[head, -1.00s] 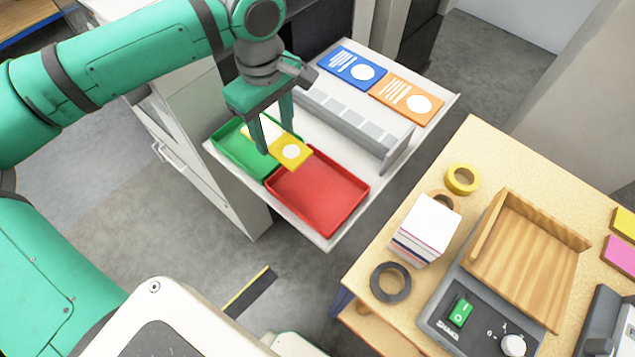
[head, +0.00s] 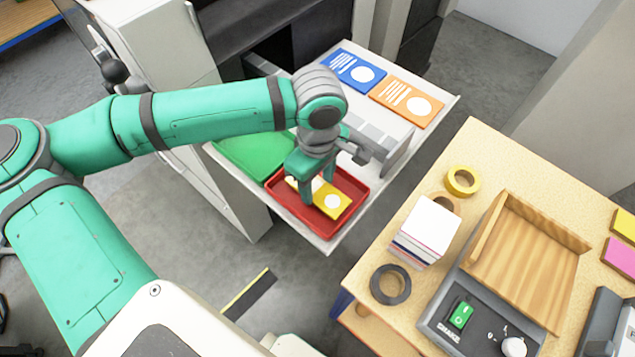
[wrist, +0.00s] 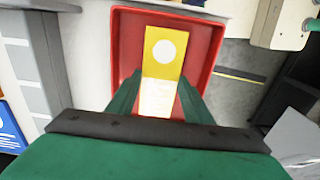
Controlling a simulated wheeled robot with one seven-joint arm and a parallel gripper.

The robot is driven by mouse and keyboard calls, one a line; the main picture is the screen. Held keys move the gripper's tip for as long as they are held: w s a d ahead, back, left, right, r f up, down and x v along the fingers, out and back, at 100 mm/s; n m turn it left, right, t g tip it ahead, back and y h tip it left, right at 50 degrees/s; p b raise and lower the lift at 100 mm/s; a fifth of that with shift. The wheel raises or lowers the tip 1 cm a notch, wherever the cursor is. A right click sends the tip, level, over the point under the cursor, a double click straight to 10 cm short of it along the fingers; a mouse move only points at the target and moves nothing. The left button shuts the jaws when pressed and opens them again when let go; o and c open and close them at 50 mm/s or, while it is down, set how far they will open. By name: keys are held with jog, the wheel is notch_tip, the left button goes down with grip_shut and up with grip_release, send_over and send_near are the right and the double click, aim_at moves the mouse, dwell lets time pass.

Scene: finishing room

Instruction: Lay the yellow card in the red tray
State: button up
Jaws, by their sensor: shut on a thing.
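The yellow card (head: 331,203) has a white circle and pale lines. It is inside the outline of the red tray (head: 272,196) in the head view. My gripper (head: 322,198) is shut on the card, with one finger at each long side. In the wrist view the card (wrist: 163,70) lies between the fingers of my gripper (wrist: 155,98), over the floor of the red tray (wrist: 208,30). I cannot tell whether the card touches the tray floor. Part of the card and the tray's far side are hidden by my gripper in the head view.
An empty green tray (head: 245,155) stands beside the red one in the pulled-out drawer. A grey divider (head: 398,150) separates them from a blue card (head: 350,68) and an orange card (head: 407,98). A wooden worktop (head: 470,150) with tape rolls and a machine stands at the right.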

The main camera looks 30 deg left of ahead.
aim_at(317, 190)
jog(key=shift+f, duration=0.4)
jog(key=shift+f, duration=0.1)
jog(key=o, duration=1)
notch_tip(317, 190, up, 12)
jog(key=shift+r, duration=0.15)
